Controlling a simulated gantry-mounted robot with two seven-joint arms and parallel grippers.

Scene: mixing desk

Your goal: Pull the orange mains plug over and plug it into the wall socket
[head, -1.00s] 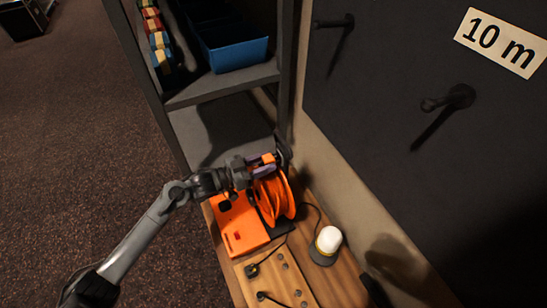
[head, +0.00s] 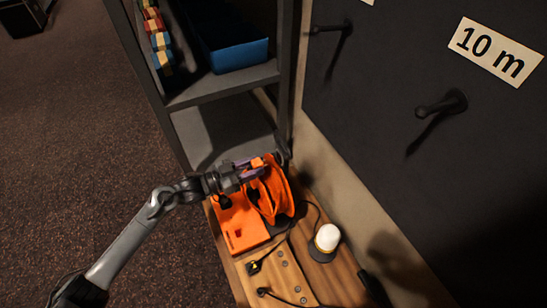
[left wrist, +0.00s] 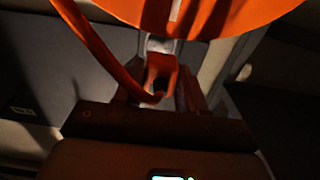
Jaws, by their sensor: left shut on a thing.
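My left gripper (head: 250,170) reaches in from the left above the desk. It is shut on a small orange piece (head: 257,162), which looks like the orange mains plug. In the left wrist view the orange piece (left wrist: 160,75) sits between the fingers. An orange cable (left wrist: 100,48) curves from it to the upper left. The orange cable reel (head: 272,192) stands just beside and below the gripper. Its large orange rim (left wrist: 190,14) fills the top of the left wrist view. I cannot make out the wall socket for certain. My right gripper is not in view.
An orange box (head: 240,225) lies left of the reel. A wooden board with holes (head: 284,262) and a black plug (head: 254,267) are in front. A white-topped lamp (head: 327,240) stands right. A grey shelf (head: 225,88) and dark wall panel (head: 400,60) rise behind.

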